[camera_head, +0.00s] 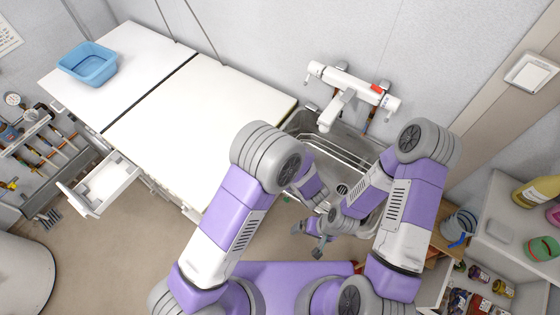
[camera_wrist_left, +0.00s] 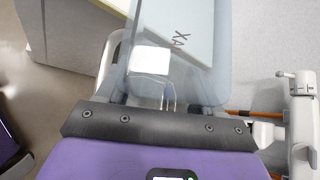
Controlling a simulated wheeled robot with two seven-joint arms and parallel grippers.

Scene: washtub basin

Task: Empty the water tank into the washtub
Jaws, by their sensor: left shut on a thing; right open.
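The washtub (camera_head: 340,150) is a metal basin below the wall tap, partly hidden by my arms; its drain shows in the head view. In the left wrist view a see-through, grey-blue tank (camera_wrist_left: 200,85) fills the upper middle, in front of the camera. My left gripper (camera_wrist_left: 150,85) is shut on this tank. In the head view the left forearm reaches to the washtub, and the left jaws and tank cannot be made out. My right gripper (camera_head: 320,246) is open and empty, near the washtub's front edge. The water inside the tank cannot be told.
A white tap (camera_head: 345,98) projects over the washtub. A white counter (camera_head: 200,105) stands left, with a blue tub (camera_head: 88,64) at its far end. An open drawer (camera_head: 100,185) sticks out at left. Shelves with jars (camera_head: 480,275) stand at right.

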